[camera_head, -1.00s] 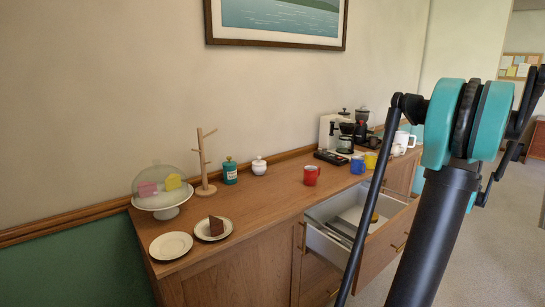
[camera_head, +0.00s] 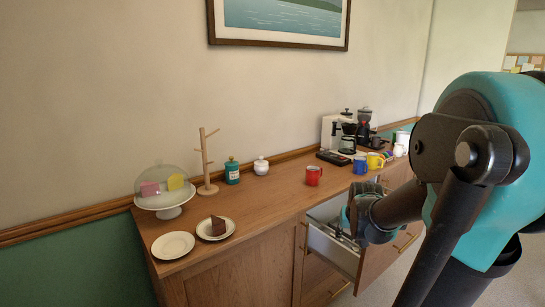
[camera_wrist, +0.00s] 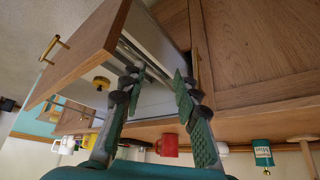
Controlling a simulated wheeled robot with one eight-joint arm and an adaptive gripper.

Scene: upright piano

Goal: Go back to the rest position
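My gripper (camera_head: 352,208) is over the open drawer (camera_head: 320,243) of the wooden sideboard, and my arm reaches to it from the right. In the wrist view my gripper (camera_wrist: 158,76) has its two green-padded fingers apart with nothing between them. The drawer's wooden front (camera_wrist: 85,50) shows left of the fingers. A small yellow, round-topped thing (camera_wrist: 101,83) shows inside the drawer. Most of the drawer's inside is hidden by my arm in the head view.
On the sideboard (camera_head: 262,213) stand a red mug (camera_head: 313,176), blue mug (camera_head: 360,166), yellow mug (camera_head: 375,161), teal jar (camera_head: 232,172), mug tree (camera_head: 205,165), domed cake stand (camera_head: 165,200), cake plate (camera_head: 216,229) and coffee maker (camera_head: 347,135). The sideboard's front middle is clear.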

